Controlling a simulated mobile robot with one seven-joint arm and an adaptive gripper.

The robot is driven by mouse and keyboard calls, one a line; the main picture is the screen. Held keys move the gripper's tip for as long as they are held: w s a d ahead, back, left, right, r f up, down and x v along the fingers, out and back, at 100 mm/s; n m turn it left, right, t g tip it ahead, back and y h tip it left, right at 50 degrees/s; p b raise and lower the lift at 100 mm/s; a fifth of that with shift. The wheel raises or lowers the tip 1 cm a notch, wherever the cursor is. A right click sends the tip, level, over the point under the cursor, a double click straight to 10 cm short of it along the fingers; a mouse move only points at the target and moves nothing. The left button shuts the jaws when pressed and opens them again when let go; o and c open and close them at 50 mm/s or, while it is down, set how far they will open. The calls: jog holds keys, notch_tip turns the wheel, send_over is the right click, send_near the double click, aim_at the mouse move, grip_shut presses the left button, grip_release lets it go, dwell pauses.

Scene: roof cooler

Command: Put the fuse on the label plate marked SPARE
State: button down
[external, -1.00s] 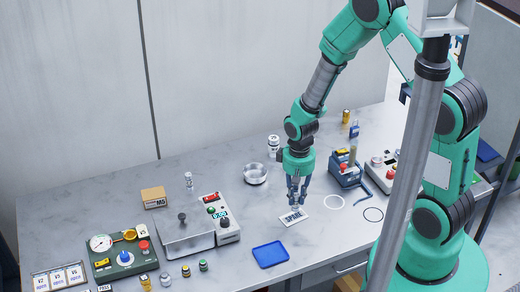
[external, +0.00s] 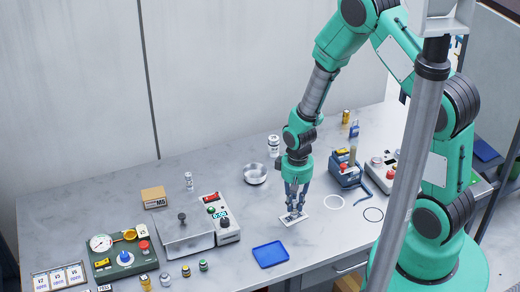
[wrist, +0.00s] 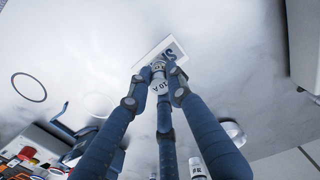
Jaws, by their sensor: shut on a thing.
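The white label plate (external: 302,221) lies on the table below my gripper, its lettering mostly covered in the external view. In the wrist view the label plate (wrist: 178,46) shows part of its dark lettering. My gripper (external: 293,212) points down with its fingers shut on the fuse. In the wrist view the fuse (wrist: 158,83), a small pale cylinder with "10 A" on it, is between the fingertips (wrist: 158,80). It is over the plate's near part. I cannot tell whether it touches the plate.
A blue tray (external: 270,254) lies left of the plate, toward the front. A metal bowl (external: 255,173) stands behind. A white ring (external: 334,202) and a dark ring (external: 373,214) are on the right. The table around the plate is clear.

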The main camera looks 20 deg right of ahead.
aim_at(295, 202)
jog(key=shift+f, duration=0.15)
jog(key=c, duration=1.6)
grip_release()
notch_tip(295, 202, up, 12)
jog(key=shift+r, duration=0.2)
